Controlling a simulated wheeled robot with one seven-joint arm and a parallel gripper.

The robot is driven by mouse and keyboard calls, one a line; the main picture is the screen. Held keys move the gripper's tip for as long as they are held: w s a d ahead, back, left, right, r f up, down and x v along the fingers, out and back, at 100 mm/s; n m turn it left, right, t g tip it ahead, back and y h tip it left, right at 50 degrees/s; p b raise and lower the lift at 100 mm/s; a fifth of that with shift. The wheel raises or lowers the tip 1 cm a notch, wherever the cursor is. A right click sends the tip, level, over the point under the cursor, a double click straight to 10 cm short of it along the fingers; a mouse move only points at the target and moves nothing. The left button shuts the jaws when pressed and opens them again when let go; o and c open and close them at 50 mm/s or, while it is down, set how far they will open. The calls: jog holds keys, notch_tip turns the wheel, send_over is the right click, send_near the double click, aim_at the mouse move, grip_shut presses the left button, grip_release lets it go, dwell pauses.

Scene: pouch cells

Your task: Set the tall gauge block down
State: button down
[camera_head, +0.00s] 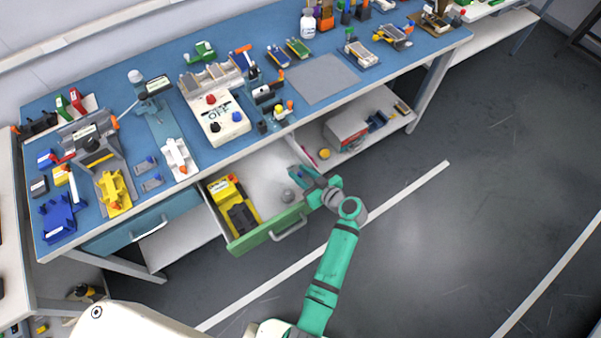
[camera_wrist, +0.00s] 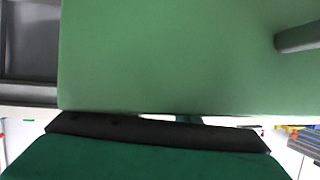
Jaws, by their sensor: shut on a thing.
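My gripper (camera_head: 303,175) hangs over the right part of the open drawer, near its right side. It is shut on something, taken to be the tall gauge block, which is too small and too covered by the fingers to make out. The open drawer (camera_head: 262,170) has a pale inside and a green front with a handle. In the wrist view the green drawer front (camera_wrist: 165,55) fills most of the picture, close to the camera, and the fingertips are hidden.
A yellow and black tool (camera_head: 235,205) lies in the drawer's left part. A small grey round piece (camera_head: 288,195) stands in it close to my gripper. The blue bench top (camera_head: 330,40) above is crowded, with a bare grey mat (camera_head: 323,79). A shelf is right of the drawer.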

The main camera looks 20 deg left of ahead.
jog(key=shift+f, duration=0.1)
jog(key=shift+s+f, duration=0.2)
jog(key=shift+f, duration=0.35)
jog(key=c, duration=1.4)
grip_release()
jog(key=shift+d+f, duration=0.1)
jog(key=shift+f, duration=0.05)
jog(key=shift+o, duration=0.2)
jog(key=shift+r, duration=0.3)
jog(key=v, duration=0.5)
jog(key=r+v, duration=0.1)
jog(key=v, duration=0.4)
jog(key=shift+d+r, duration=0.2)
jog(key=shift+r, duration=0.05)
jog(key=shift+s+d+r, duration=0.3)
jog(key=shift+s+d, duration=0.1)
jog(key=shift+d, duration=0.05)
